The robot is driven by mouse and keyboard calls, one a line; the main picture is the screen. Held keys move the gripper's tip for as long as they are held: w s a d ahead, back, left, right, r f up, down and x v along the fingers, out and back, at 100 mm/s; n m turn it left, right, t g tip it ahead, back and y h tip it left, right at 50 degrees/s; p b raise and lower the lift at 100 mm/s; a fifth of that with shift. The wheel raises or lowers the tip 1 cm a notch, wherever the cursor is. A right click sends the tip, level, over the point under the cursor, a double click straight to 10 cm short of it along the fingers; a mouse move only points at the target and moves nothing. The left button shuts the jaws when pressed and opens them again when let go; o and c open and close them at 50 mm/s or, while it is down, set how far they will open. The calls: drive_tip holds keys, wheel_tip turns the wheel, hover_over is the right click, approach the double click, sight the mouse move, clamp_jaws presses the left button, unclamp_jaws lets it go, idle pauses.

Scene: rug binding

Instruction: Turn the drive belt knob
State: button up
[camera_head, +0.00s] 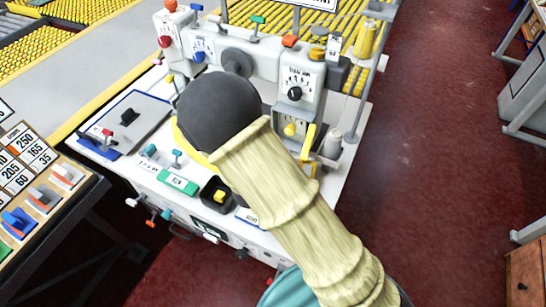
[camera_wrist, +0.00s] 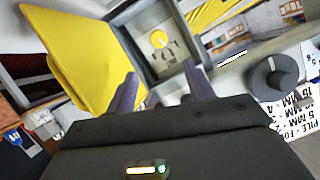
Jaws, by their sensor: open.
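A round yellow knob (camera_wrist: 158,40) sits inside a grey recessed box (camera_wrist: 140,20) in the wrist view, with small dark marks beneath it. A yellow hinged cover (camera_wrist: 75,60) stands open to the left of the box. In the head view, the yellow knob (camera_head: 290,129) shows low on the white machine with the yellow cover (camera_head: 308,140) beside it. No readable label confirms which knob is the drive belt knob. My gripper (camera_wrist: 160,73) is open and empty, its two fingers pointing toward the box, apart from the knob. In the head view my arm hides the gripper.
A black dial knob (camera_head: 294,93) sits above the yellow knob. A dark round wheel (camera_wrist: 275,77) is to the right in the wrist view. Red floor (camera_head: 440,150) is open at right.

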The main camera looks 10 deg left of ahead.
drive_tip(key=shift+v, duration=1.95)
wheel_tip(320, 180, up, 10)
drive_tip(key=p, duration=0.9)
drive_tip(key=shift+p, duration=0.35)
